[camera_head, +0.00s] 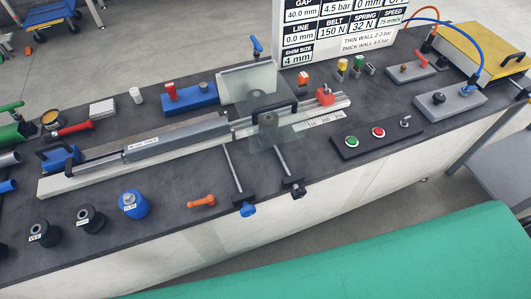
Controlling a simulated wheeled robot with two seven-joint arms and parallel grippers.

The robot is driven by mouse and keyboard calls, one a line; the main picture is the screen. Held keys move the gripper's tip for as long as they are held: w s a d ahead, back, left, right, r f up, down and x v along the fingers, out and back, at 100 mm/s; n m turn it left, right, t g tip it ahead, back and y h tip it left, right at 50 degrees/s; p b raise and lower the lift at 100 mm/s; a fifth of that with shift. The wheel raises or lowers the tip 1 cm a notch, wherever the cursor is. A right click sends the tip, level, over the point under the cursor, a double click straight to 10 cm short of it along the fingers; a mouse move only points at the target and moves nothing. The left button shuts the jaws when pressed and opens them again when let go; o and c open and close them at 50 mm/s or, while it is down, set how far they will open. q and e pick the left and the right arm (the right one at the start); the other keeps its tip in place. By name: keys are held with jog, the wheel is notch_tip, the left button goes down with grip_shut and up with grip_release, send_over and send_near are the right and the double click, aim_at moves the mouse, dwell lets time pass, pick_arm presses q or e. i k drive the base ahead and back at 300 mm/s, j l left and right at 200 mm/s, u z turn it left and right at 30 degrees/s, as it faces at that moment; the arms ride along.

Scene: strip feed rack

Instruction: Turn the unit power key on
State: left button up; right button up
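A dark control box (362,151) lies on the bench right of centre. On it are a green button (351,142), a red button (378,132) and a small grey key-like switch (405,121) at its right end. The switch is too small to tell its turned position. Neither of my grippers shows in the head view.
A long rail fixture (150,147) with a clear guard (262,85) stands left of the box. A grey block (452,102) with blue hose sits behind it, to the right. An orange handle (202,200) lies near the front edge. A green surface (400,255) fills the foreground.

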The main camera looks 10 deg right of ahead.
aim_at(407, 118)
jog(key=z, duration=1.4)
